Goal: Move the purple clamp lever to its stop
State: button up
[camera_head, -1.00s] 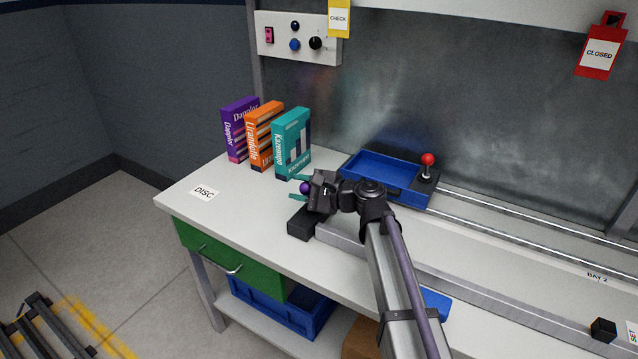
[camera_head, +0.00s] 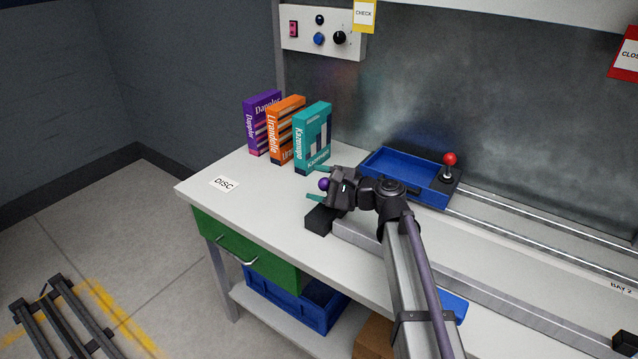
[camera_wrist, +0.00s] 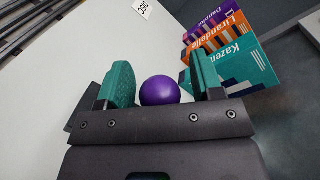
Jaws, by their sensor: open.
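The purple clamp lever shows as a round purple knob (camera_head: 324,184), just beyond my gripper's palm in the head view. In the wrist view the knob (camera_wrist: 160,91) sits between the two teal fingers, nearer the left one. My gripper (camera_head: 318,183) is open around the knob, with a clear gap to the right finger (camera_wrist: 206,74). I cannot tell whether the left finger (camera_wrist: 121,84) touches it. The lever's arm and its stop are hidden or cannot be made out. A dark block (camera_head: 322,219) stands on the bench right below the gripper.
Three boxes, purple (camera_head: 262,122), orange (camera_head: 286,130) and teal (camera_head: 312,138), stand close behind the gripper.

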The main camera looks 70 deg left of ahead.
jog(key=p+v, duration=0.1)
jog(key=v, duration=0.9)
jog(key=shift+w+d, duration=0.25)
jog(key=shift+w, duration=0.1)
